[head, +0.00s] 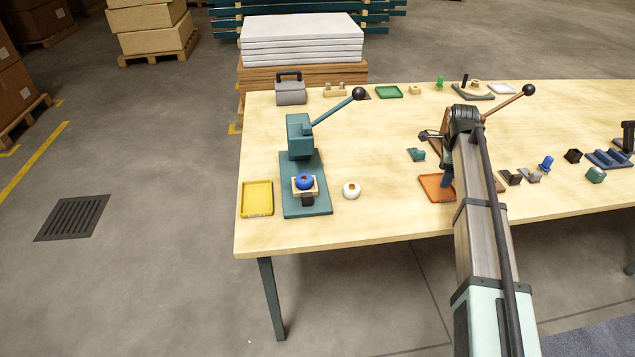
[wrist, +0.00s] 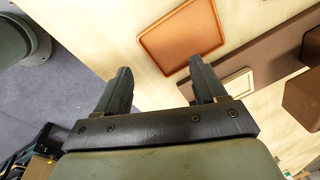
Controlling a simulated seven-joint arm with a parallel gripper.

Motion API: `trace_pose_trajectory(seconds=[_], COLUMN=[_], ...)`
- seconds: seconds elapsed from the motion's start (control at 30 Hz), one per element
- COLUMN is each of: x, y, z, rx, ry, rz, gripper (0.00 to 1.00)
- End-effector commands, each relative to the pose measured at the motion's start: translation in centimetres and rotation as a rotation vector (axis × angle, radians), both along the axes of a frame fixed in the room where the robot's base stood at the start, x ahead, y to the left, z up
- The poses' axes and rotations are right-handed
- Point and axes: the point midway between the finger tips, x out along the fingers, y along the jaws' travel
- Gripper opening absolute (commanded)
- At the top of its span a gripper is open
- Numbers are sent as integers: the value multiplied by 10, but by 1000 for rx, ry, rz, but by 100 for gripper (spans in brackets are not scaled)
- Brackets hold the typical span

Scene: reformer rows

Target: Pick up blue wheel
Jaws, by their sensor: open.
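The blue wheel (head: 305,181) sits on a small wooden block (head: 304,189) on the base of the green lever press (head: 303,160), at the left part of the table in the head view. It is not seen in the wrist view. My gripper (wrist: 157,82) is open and empty in the wrist view, with its two dark fingers apart. In the head view my arm reaches over the table well to the right of the blue wheel, near an orange tray (head: 434,188). That tray also shows in the wrist view (wrist: 178,38). My fingertips are hard to make out in the head view.
A yellow tray (head: 257,199) lies left of the press, and a white wheel (head: 352,190) right of it. The press lever (head: 335,110) sticks up to the right. A second press (head: 466,118) stands behind my arm. The table is clear between the white wheel and the orange tray.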

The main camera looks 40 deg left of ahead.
Motion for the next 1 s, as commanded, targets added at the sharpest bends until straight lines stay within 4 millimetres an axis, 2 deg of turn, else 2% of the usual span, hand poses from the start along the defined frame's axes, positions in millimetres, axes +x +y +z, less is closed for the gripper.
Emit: trace_pose_trajectory(seconds=[0.03, 0.2, 0.37, 0.5, 0.6, 0.7, 0.8, 1.0], x=[-7, -42, -85, -129, -161, -189, -210, -231], y=[30, 115, 192, 256, 296, 325, 345, 364], z=[6, 23, 41, 57, 68, 76, 82, 88], rx=[3, 8, 9, 3, -2, -8, -14, -19], ry=[7, 41, 70, 96, 111, 124, 132, 139], rz=[7, 1, -2, -7, -10, -15, -17, -21], gripper=[71, 71, 71, 71, 71, 71, 71, 71])
